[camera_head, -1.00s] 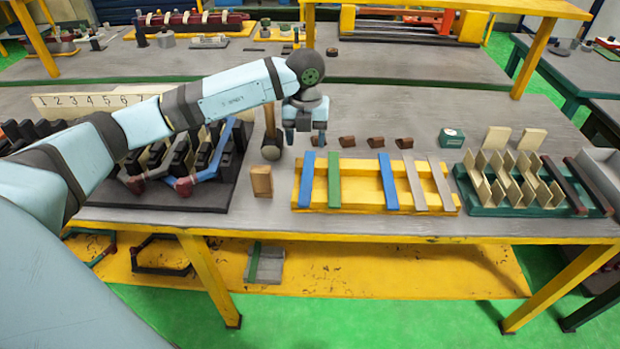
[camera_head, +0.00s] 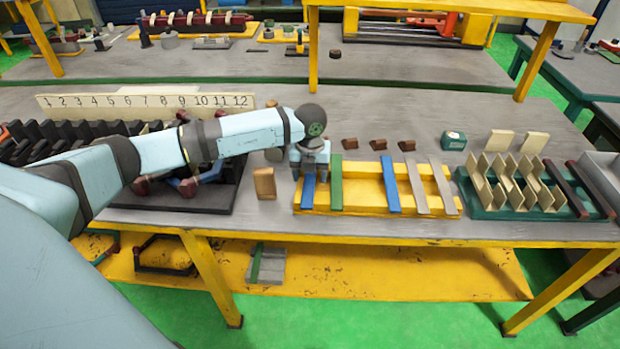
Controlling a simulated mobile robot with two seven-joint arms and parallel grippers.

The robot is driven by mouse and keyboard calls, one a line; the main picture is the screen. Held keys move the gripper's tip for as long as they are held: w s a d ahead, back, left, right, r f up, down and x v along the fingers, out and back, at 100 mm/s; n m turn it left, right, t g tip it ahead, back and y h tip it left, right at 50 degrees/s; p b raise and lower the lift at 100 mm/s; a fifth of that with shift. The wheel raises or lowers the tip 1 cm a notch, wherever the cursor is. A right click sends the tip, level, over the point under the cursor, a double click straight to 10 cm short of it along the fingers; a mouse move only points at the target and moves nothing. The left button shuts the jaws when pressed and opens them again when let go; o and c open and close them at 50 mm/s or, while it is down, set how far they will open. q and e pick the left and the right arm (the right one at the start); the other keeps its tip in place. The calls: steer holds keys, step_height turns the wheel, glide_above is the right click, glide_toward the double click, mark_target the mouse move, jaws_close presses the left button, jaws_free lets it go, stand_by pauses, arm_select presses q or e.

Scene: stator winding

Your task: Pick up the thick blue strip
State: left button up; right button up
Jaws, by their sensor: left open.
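A yellow rack (camera_head: 360,190) on the table holds several strips lying across it. A blue strip (camera_head: 308,194) lies at its left end, and a second blue strip (camera_head: 390,187) lies right of the middle. I cannot clearly tell which blue one is thicker. My left gripper (camera_head: 309,177) points down over the far part of the left-end blue strip. Its fingers are open, one on each side of that strip, and they hide its far end. I cannot tell whether they touch it. My right gripper is not in view.
A green strip (camera_head: 336,184) lies close to the right of the gripper, and grey strips (camera_head: 417,187) lie further right. A small wooden block (camera_head: 264,183) stands left of the rack. Small brown blocks (camera_head: 378,144) sit behind it. A green tray (camera_head: 520,211) with folded pieces is at right.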

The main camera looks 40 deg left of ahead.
arm_select(q)
steer(key=c, duration=1.1)
